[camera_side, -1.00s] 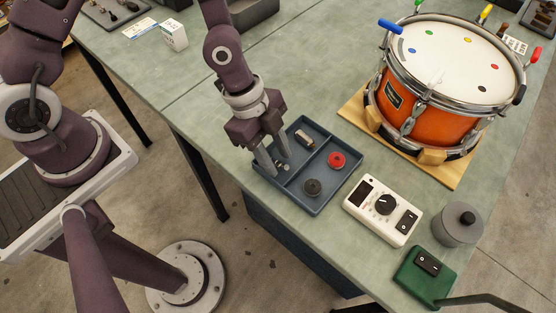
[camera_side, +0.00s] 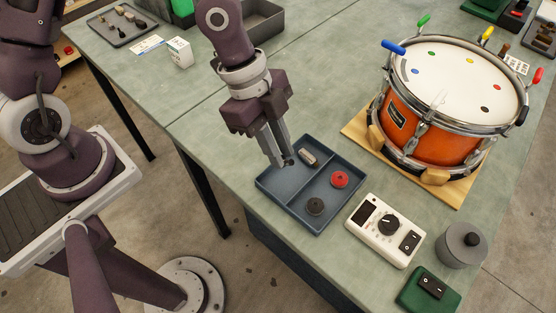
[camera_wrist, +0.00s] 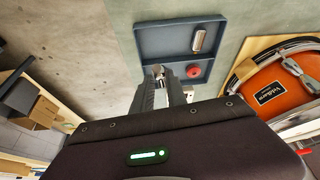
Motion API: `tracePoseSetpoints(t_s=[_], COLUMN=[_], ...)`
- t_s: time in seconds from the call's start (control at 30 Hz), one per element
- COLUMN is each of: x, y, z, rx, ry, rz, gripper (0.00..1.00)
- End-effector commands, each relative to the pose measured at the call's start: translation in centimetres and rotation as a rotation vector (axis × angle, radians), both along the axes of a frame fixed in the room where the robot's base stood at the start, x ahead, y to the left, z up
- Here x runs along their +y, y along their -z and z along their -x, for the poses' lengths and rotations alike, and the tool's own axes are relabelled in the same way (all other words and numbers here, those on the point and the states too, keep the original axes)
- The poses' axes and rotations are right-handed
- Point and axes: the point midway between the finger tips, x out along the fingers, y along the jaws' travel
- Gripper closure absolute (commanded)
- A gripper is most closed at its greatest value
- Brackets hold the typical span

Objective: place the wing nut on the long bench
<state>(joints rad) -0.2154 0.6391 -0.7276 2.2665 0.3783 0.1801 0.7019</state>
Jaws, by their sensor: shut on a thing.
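My gripper (camera_side: 283,163) is shut on the wing nut (camera_side: 289,161), a small metal piece mostly hidden by the fingertips. It is held above the left part of the divided blue-grey tray (camera_side: 283,202). In the wrist view the wing nut (camera_wrist: 158,70) shows between the two fingertips (camera_wrist: 160,76), with the tray (camera_wrist: 158,43) beyond. The tray stands on the long bench (camera_side: 235,130), which has a worn grey-green top.
The tray holds a pale cylindrical piece (camera_side: 308,157), a red round knob (camera_side: 340,180) and a black one (camera_side: 315,206). Right are a white meter (camera_side: 372,225) and an orange drum (camera_side: 440,135) on a wooden board.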

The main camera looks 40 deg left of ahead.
Motion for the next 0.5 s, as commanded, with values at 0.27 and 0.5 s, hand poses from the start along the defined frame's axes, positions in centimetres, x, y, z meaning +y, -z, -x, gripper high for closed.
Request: tracePoseSetpoints(t_s=[0.27, 0.5], x=[0.0, 0.1], y=[-2.0, -5.8], z=[0.0, -0.1], rx=[0.000, -0.003], ry=[-0.001, -0.004], rz=[0.001, 0.001], gripper=[1.00, 1.00])
